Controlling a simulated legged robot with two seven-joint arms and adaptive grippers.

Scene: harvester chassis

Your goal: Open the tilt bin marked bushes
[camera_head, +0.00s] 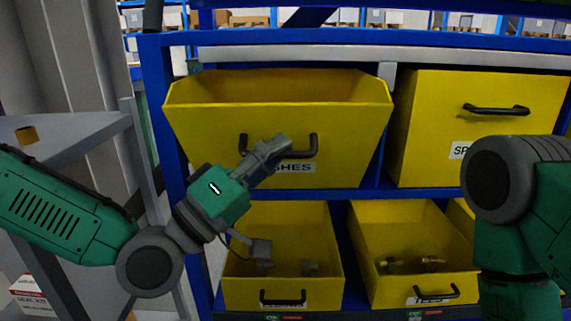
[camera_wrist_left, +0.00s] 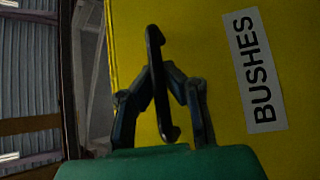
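The tilt bin marked bushes (camera_head: 210,125) is a yellow bin at upper left of the blue rack. Its top leans out towards me and its inside shows, so it stands tilted open. Its black handle (camera_head: 312,147) is partly hidden by my left gripper (camera_head: 274,150) in the head view. In the left wrist view the handle (camera_wrist_left: 156,60) crosses between the fingers of my left gripper (camera_wrist_left: 163,75), which close together around it. The BUSHES label (camera_wrist_left: 254,70) shows beside it. My right arm comes in at the right; its gripper is not in view.
A second yellow bin (camera_head: 535,130) at the upper right is closed, with a black handle. Lower open yellow bins (camera_head: 300,287) hold small metal parts. A blue post (camera_head: 165,110) and grey shelving (camera_head: 65,150) stand left of the bushes bin.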

